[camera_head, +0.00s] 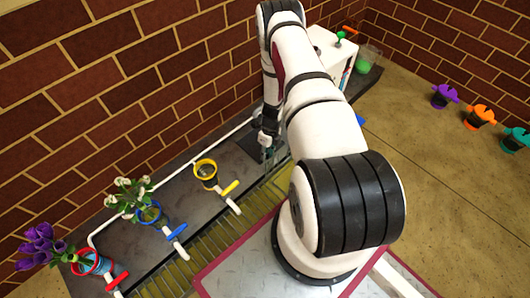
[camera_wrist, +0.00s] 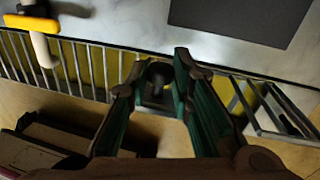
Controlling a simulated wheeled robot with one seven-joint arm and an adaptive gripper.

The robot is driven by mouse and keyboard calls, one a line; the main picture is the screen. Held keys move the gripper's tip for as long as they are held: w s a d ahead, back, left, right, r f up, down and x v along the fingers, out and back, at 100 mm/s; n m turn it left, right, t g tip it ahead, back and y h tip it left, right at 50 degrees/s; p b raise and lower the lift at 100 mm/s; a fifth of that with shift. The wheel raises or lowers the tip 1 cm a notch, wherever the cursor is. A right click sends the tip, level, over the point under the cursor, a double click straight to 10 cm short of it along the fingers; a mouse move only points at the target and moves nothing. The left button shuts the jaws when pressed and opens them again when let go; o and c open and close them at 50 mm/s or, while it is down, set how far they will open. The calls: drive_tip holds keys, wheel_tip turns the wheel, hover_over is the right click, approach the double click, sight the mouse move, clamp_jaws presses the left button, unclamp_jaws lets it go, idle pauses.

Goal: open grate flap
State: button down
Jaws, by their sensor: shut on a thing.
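The metal grate (camera_wrist: 85,68) runs along the front of the counter, with yellow showing behind its bars. A dark round knob (camera_wrist: 158,74) sits between the fingertips of my gripper (camera_wrist: 155,82) in the wrist view. My gripper is shut on this knob, with one green-lined finger on each side. A barred frame (camera_wrist: 262,108) right of the fingers sits at an angle to the left bars and looks like part of the flap; its joint to the knob is hidden by the fingers. In the head view, my gripper (camera_head: 268,152) is low at the counter's front edge, partly hidden by my arm.
Red, blue and yellow ringed holders with matching valve handles line the dark counter (camera_head: 170,190); the yellow handle (camera_wrist: 32,25) is left of my gripper. A dark square plate (camera_wrist: 240,18) lies behind it. A white box (camera_head: 328,60) stands at the back.

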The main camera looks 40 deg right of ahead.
drive_tip(key=shift+s+r, duration=0.15)
drive_tip(key=shift+s, duration=1)
drive_tip(key=c, duration=1.5)
unclamp_jaws()
drive_tip(key=shift+d, duration=0.1)
drive_tip(key=shift+o, duration=0.2)
drive_tip(key=shift+w, duration=0.1)
wheel_tip(320, 180, up, 12)
drive_tip(key=d, duration=0.2)
drive_tip(key=shift+w, duration=0.15)
